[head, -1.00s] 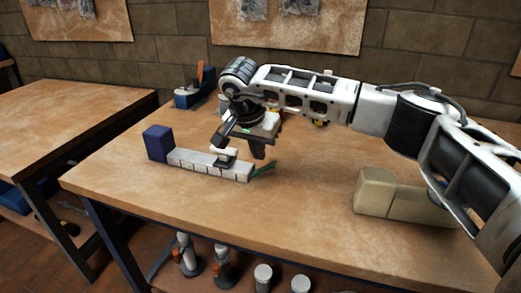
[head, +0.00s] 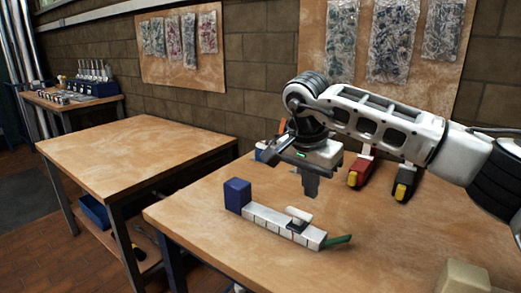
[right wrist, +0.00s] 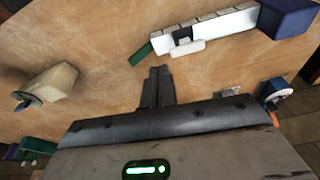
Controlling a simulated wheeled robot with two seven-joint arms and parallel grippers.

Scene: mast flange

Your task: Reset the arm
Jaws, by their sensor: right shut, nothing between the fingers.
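My right gripper (head: 310,190) is shut and empty, held above the wooden table behind the white segmented bar. Its two fingers (right wrist: 158,86) lie together in the right wrist view, with nothing between them. The right arm reaches in from the right in the head view. My left gripper is not in view.
The wooden table (head: 380,245) carries a white segmented bar (head: 268,219) with a blue block (head: 237,195) at one end and a green piece (head: 338,240) at the other. A beige block (head: 462,277) is at the lower right. Red and black tools (head: 359,171) lie behind the arm.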

